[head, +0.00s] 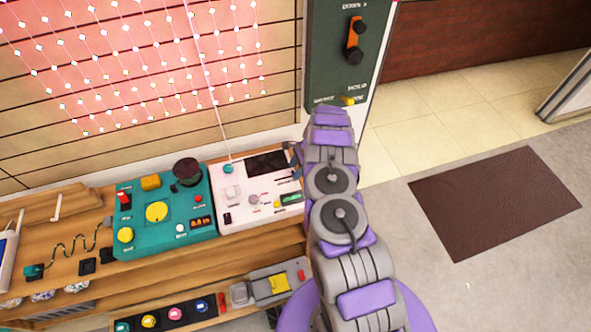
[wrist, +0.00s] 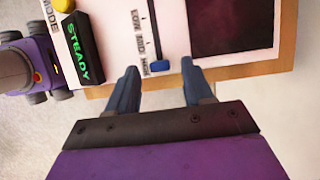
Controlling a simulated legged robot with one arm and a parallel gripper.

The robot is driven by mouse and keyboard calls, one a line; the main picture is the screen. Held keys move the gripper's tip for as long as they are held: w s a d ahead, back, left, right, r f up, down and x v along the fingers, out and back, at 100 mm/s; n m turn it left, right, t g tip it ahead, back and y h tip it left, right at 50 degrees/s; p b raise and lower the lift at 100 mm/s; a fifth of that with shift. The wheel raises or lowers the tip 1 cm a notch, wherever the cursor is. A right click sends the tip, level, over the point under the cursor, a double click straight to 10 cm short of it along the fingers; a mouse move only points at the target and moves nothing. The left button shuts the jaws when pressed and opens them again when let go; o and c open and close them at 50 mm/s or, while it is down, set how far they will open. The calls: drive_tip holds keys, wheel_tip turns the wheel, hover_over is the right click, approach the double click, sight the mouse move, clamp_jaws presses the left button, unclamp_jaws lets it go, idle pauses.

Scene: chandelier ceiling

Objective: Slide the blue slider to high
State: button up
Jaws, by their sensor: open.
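The blue slider (wrist: 160,66) is a small blue knob on a narrow dark slot in the white panel (wrist: 108,22). It sits at the near end of the slot, beside the last of three labels; LOW and MID read above it, and the last one is blurred. My gripper (wrist: 157,72) is open, with one dark blue finger to each side of the knob. Whether a finger touches the knob cannot be told. In the head view the white panel (head: 232,212) lies on the wooden bench, and my arm hides most of the gripper and the slider.
A dark screen (wrist: 230,22) is right of the slider, and a green STEADY display (wrist: 85,52) is left. A teal control box (head: 135,208) stands left of the white panel. A dark green wall panel (head: 332,45) rises behind. Open floor (head: 400,215) lies to the right.

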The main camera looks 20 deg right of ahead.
drive_tip(key=d+p+v, duration=0.1)
drive_tip(key=v, duration=1.5)
drive_tip(key=shift+f+p, duration=0.15)
drive_tip(key=shift+p, duration=0.25)
drive_tip(key=shift+w+d, duration=0.1)
drive_tip(key=shift+d, duration=0.15)
drive_tip(key=s+a+r+n, duration=0.35)
drive_tip(key=a+r, duration=0.55)
drive_tip(key=r, duration=0.4)
drive_tip(key=s+a+r+n+g+b, duration=0.1)
drive_tip(key=s+a+r+n, duration=0.6)
drive_tip(key=s+r, duration=0.4)
drive_tip(key=s+r+n+h, duration=0.2)
drive_tip(key=s+r+n, duration=0.1)
drive_tip(key=s, duration=1.3)
drive_tip(key=s+d+r+n+h+b, duration=0.1)
drive_tip(key=s+r+n, duration=0.3)
drive_tip(key=s, duration=1.3)
drive_tip(key=shift+d+g+h, duration=0.25)
drive_tip(key=shift+g+h, duration=0.15)
drive_tip(key=shift+h, duration=0.3)
